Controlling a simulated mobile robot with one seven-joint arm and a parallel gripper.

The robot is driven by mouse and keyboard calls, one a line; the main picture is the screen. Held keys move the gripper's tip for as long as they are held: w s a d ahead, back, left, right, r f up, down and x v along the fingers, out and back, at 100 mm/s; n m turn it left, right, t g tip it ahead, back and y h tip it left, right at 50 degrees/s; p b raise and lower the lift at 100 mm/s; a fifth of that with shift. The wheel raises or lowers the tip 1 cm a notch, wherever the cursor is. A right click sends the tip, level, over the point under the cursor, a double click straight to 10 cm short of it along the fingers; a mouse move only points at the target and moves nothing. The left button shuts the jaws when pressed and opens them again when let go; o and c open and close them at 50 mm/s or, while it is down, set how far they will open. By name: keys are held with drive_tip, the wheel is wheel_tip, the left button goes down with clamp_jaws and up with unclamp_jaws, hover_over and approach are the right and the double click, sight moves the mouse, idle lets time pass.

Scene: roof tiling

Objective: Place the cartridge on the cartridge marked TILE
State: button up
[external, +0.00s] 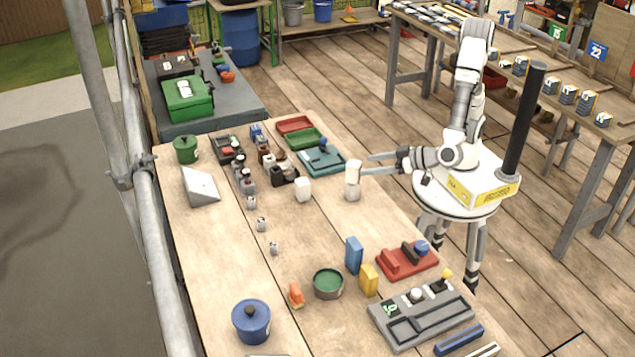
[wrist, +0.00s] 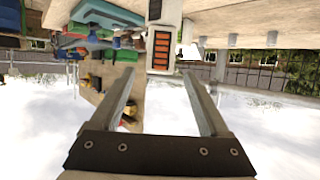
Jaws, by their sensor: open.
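Two white cartridges appear stacked near the table's right edge in the external view: an upper one (external: 353,170) on a lower one (external: 352,191). In the wrist view, which is upside down, the upper cartridge (wrist: 161,52) shows an orange slatted label, and the lower one (wrist: 165,12) shows a grey face. My gripper (external: 366,165) is open, its fingers pointing left at the upper cartridge's height. In the wrist view the cartridge lies between the fingertip lines of the gripper (wrist: 160,74), seemingly just beyond the tips. No TILE marking is readable.
Another white block (external: 303,189) stands to the left. A teal tray (external: 322,162) and dark bottles lie behind. A blue block (external: 354,255), yellow block (external: 368,280) and red tool holder (external: 407,262) stand nearer the front. The table's middle is mostly clear.

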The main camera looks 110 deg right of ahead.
drive_tip(key=w+a+r+n+t+y+p, duration=0.1)
drive_tip(key=a+r+n+t+y, duration=0.2)
drive_tip(key=a+r+n+y, duration=0.55)
drive_tip(key=s+d+g+y, duration=0.1)
drive_tip(key=s+d+g, duration=0.6)
drive_tip(key=s+d, duration=0.6)
drive_tip(key=s, duration=0.4)
drive_tip(key=shift+s+d+r, duration=0.15)
drive_tip(key=shift+d+r, duration=0.2)
drive_tip(key=shift+n, duration=0.25)
wheel_tip(320, 180, up, 12)
drive_tip(key=p, duration=1.1)
drive_tip(key=shift+f+p, duration=0.25)
drive_tip(key=shift+p, duration=0.05)
